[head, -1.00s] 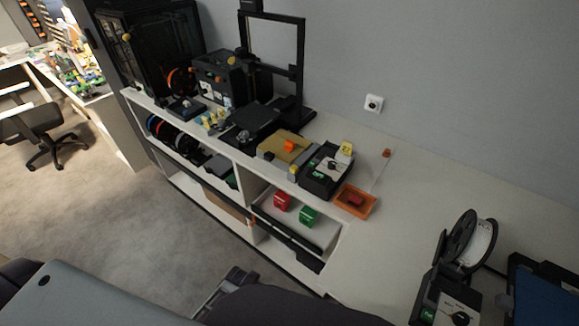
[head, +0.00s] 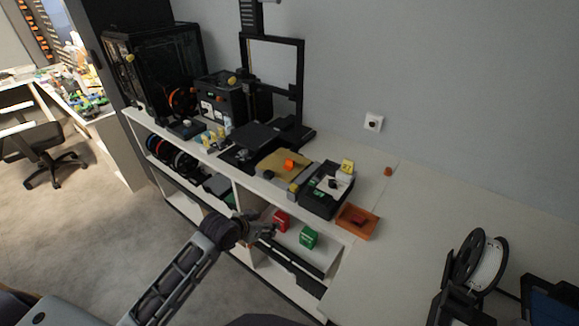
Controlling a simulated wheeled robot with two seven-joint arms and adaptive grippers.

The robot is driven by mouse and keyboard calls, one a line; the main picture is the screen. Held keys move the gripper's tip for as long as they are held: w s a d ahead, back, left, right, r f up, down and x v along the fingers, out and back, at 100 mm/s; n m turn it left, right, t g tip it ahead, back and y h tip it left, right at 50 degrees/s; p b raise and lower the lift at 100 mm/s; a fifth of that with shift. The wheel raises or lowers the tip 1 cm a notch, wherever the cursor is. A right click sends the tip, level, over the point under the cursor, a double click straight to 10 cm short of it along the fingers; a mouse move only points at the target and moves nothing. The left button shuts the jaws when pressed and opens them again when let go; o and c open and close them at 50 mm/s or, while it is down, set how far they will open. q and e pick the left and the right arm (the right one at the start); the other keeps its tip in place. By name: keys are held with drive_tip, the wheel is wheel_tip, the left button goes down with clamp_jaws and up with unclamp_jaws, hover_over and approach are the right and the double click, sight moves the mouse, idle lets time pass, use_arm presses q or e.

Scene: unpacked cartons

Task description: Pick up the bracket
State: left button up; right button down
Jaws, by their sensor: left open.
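I cannot tell for sure which piece is the bracket. A small orange part (head: 289,165) sits on a tan board (head: 272,172) on the counter. A dark red piece (head: 358,221) lies in a shallow orange tray (head: 346,231) at the counter's front edge. My left gripper (head: 270,229) is open at the front of the shelf unit, below the counter top, beside a red box (head: 281,220) in the image. Whether it touches anything is unclear. My right gripper is not in view.
A green box (head: 309,237) stands on the shelf near the red one. A black device (head: 325,190), a printer frame (head: 272,85) and a spool (head: 486,262) stand on the counter. The counter right of the orange tray is largely clear.

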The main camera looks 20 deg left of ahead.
use_arm(q)
drive_tip(key=w+a+r+t+h, duration=0.2)
drive_tip(key=w+r+t, duration=0.2)
drive_tip(key=w+r, duration=0.6)
wheel_tip(320, 180, up, 4)
drive_tip(key=shift+w+a+r+m, duration=0.2)
drive_tip(key=shift+w+a+m, duration=0.2)
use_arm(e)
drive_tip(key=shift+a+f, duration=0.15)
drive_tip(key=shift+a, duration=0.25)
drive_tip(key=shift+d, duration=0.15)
use_arm(q)
approach(289, 161)
drive_tip(key=shift+w, duration=1)
drive_tip(key=shift+w+d+f, duration=0.25)
drive_tip(key=shift+w+f, duration=0.05)
drive_tip(key=shift+f, duration=0.35)
drive_tip(key=shift+w+d+f, duration=0.2)
drive_tip(key=shift+w, duration=0.35)
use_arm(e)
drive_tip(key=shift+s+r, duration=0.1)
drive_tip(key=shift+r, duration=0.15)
use_arm(q)
drive_tip(key=shift+d, duration=0.1)
